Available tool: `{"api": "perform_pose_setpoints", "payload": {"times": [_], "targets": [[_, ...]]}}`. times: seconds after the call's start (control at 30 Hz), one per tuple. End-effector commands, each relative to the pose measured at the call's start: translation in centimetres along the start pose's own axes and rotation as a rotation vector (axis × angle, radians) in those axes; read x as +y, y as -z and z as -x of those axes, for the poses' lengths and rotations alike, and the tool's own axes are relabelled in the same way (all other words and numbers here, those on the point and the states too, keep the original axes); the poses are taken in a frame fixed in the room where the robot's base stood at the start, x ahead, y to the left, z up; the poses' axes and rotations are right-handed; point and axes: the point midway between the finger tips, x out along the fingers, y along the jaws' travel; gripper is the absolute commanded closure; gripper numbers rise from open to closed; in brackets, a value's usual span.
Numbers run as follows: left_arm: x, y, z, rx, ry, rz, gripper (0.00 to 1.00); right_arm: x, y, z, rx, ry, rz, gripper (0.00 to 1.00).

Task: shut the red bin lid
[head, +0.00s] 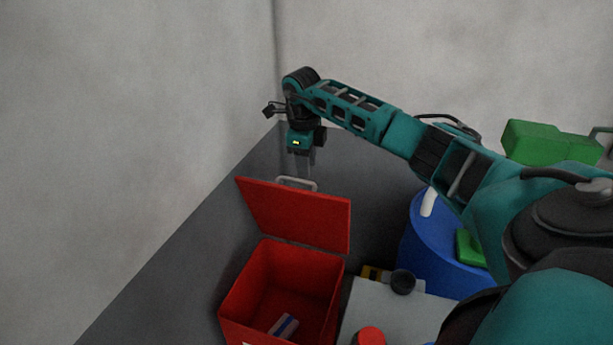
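The red bin (243,308) stands open at the lower middle of the head view. Its red lid (295,213) is raised and tilted back from the rear edge. A grey handle (297,183) sits at the lid's top edge. My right gripper (301,172) points down just behind the lid's top edge, near the handle. Its fingertips are partly hidden by the lid and handle, so I cannot tell whether they touch or how far apart they are. My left gripper is not in view.
A small blue and white item (284,325) lies inside the bin. A blue drum (433,252) with a green item (469,247) on it stands at the right. A grey surface (385,312) with a red-capped object (370,337) is beside the bin. Grey walls close off the back and left.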

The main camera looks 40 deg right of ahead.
Motion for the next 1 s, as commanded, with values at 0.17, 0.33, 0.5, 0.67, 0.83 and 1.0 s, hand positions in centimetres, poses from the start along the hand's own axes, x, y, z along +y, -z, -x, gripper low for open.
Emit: {"api": "perform_pose_setpoints", "payload": {"times": [0.17,0.33,0.5,0.67,0.83,1.0], "targets": [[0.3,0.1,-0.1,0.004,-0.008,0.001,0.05,0.1,0.0,-2.9,0.000,-0.002,0.000,0.62],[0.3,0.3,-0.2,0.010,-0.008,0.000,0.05,0.1,-0.1,-4.1,0.000,-0.001,0.001,0.62],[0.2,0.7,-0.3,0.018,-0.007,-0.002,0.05,0.0,-0.1,-4.3,-0.002,0.001,0.001,0.62],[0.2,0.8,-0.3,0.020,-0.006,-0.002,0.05,0.0,-0.1,-4.3,-0.001,0.000,0.001,0.64],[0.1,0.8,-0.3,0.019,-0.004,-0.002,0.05,0.0,-0.1,-4.3,-0.001,0.000,0.000,0.80],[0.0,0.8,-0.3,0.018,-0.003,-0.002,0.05,0.0,-0.1,-4.3,-0.001,0.000,0.000,0.96]]}}
